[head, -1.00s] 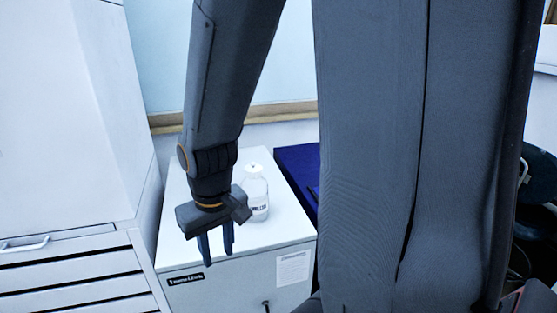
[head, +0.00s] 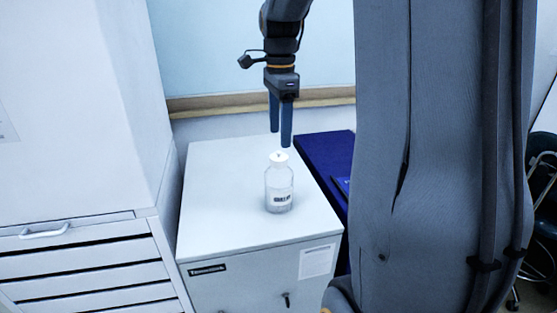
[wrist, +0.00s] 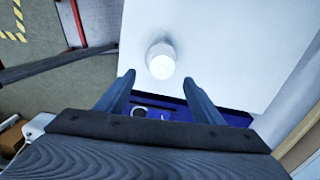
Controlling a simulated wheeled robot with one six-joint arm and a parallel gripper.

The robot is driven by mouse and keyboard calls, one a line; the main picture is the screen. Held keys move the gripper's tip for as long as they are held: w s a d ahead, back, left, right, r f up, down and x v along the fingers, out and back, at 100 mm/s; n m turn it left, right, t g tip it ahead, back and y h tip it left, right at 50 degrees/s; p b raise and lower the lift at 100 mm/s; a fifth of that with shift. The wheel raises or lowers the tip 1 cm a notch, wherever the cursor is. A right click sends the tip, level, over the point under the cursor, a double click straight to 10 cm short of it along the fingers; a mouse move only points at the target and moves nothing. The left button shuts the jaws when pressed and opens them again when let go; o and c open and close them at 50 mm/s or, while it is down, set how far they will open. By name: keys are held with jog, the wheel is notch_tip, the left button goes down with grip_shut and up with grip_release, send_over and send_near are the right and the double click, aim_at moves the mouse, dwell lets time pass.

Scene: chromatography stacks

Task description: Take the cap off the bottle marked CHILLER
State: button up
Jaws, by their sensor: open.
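A clear bottle (head: 279,188) with a white cap (head: 279,158) stands upright on top of a white cabinet (head: 215,220). A small dark-lettered label is on its front, too small to read surely. My gripper (head: 281,140) is open and empty, pointing down above the cap and apart from it in the head view. In the wrist view the cap (wrist: 161,66) shows from above, beyond and between the open fingers (wrist: 158,88). The cap is on the bottle.
A dark blue surface (head: 322,165) lies right of the cabinet. A tall white unit with drawers (head: 85,265) stands at the left. A wall with a wooden rail (head: 230,101) is behind. The cabinet top around the bottle is clear.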

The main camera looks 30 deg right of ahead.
aim_at(279, 152)
jog(key=shift+w+d+m, duration=0.1)
jog(key=shift+d+m, duration=0.1)
jog(key=shift+m, duration=0.1)
jog(key=shift+f, duration=0.35)
jog(key=shift+w+a+f+p, duration=0.1)
jog(key=shift+f+p, duration=0.6)
jog(key=shift+f, duration=1)
jog(key=shift+w+a+f+p, duration=0.1)
jog(key=shift+f+p, duration=0.6)
jog(key=shift+f, duration=0.95)
jog(key=c, duration=1.1)
